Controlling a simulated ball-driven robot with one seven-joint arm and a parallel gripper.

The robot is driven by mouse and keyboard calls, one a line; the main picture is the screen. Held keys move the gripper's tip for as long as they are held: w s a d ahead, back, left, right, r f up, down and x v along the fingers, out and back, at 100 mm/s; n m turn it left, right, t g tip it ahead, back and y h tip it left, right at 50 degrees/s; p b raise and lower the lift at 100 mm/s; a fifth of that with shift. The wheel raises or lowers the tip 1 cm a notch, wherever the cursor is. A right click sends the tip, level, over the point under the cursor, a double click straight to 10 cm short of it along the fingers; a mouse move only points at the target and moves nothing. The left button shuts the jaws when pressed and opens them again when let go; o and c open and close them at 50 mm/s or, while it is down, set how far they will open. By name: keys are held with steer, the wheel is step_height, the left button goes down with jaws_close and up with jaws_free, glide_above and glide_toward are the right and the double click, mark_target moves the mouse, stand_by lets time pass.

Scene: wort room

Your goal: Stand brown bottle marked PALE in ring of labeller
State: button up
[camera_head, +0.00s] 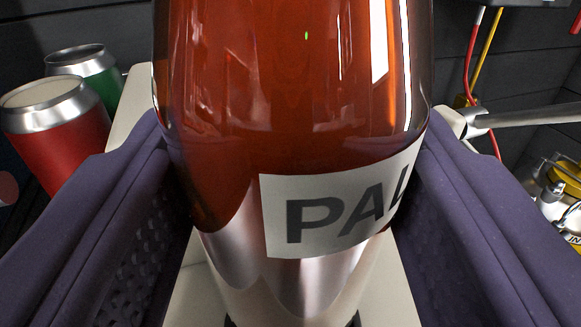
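The brown bottle (300,90) fills the middle of the camera_head view, very close, with a white label (330,208) on which "PAL" shows before it curves out of sight. Its top is cut off by the upper edge of the picture. My gripper (292,135) has one purple finger on each side of the bottle, and both fingers press against its glass. The bottle looks about upright between them. I cannot make out the labeller's ring; the bottle hides much of what lies behind it.
A red can (58,140) and a green can (92,75) stand at the left. A cream surface (132,98) lies behind and below the bottle. A grey rod (535,116), red and yellow cables (474,55) and yellow-and-metal fittings (556,190) are at the right.

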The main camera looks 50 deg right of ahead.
steer(key=shift+f+b, duration=1.35)
steer(key=shift+b, duration=0.95)
stand_by(1.3)
steer(key=shift+s, duration=0.1)
steer(key=o, duration=1.6)
